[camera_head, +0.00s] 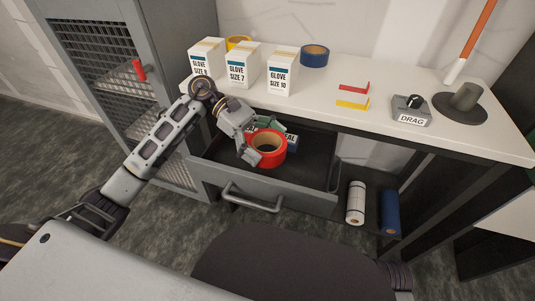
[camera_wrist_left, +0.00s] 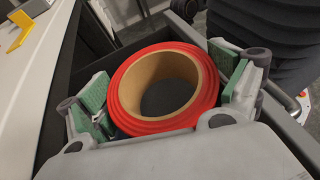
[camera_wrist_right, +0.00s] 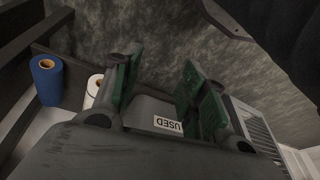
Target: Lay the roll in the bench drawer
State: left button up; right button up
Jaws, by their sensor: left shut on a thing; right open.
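A red roll (camera_head: 269,150) with a tan core is held by my left gripper (camera_head: 262,141), which is shut on it over the open bench drawer (camera_head: 318,172). In the left wrist view the red roll (camera_wrist_left: 124,92) sits between the two green-padded fingers of the left gripper (camera_wrist_left: 165,98). I cannot tell whether the roll touches the drawer floor. Something blue with partly hidden lettering lies in the drawer behind the roll. My right gripper (camera_wrist_right: 153,92) shows only in the right wrist view, open and empty.
White glove boxes (camera_head: 281,75), a blue tape roll (camera_head: 314,55), red and yellow pieces (camera_head: 352,104) and a DRAG box (camera_head: 411,112) stand on the bench top. A container labelled USED (camera_wrist_right: 152,108) lies beyond my right fingers.

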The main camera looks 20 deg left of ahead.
jog(key=shift+s+f, duration=0.1)
jog(key=shift+s, duration=0.05)
pick_arm(q)
jog(key=shift+f, duration=0.4)
jog(key=shift+f+b, duration=0.3)
jog(key=shift+f, duration=1.15)
pick_arm(e)
jog(key=shift+r, duration=0.5)
pick_arm(q)
jog(key=shift+f, duration=0.15)
pick_arm(e)
jog(key=shift+a+f, duration=0.1)
jog(key=shift+f, duration=0.05)
